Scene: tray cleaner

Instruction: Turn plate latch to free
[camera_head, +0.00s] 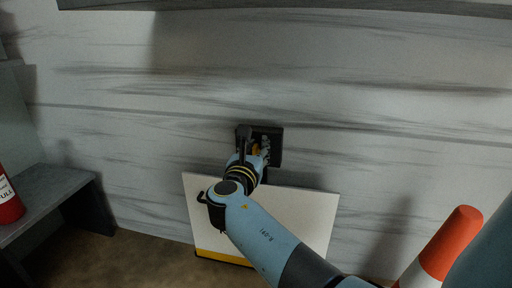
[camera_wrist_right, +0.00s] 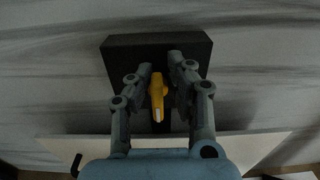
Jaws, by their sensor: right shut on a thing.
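The yellow plate latch (camera_wrist_right: 157,98) sits on a dark block (camera_wrist_right: 130,46) on the wall, above the white plate (camera_head: 310,218). In the right wrist view the latch points down toward me, nearly upright in the picture. My right gripper (camera_wrist_right: 160,74) has its grey fingers on either side of the latch and is shut on it. In the head view the right gripper (camera_head: 260,148) is at the dark block (camera_head: 275,138), and my wrist hides most of the latch. My left gripper is not in view.
The white plate has a yellow strip (camera_head: 222,256) along its bottom edge. A grey bench (camera_head: 50,190) with a red cylinder (camera_head: 8,198) stands at the left. An orange-and-white cone (camera_head: 449,243) stands at the lower right. The wall around the block is bare.

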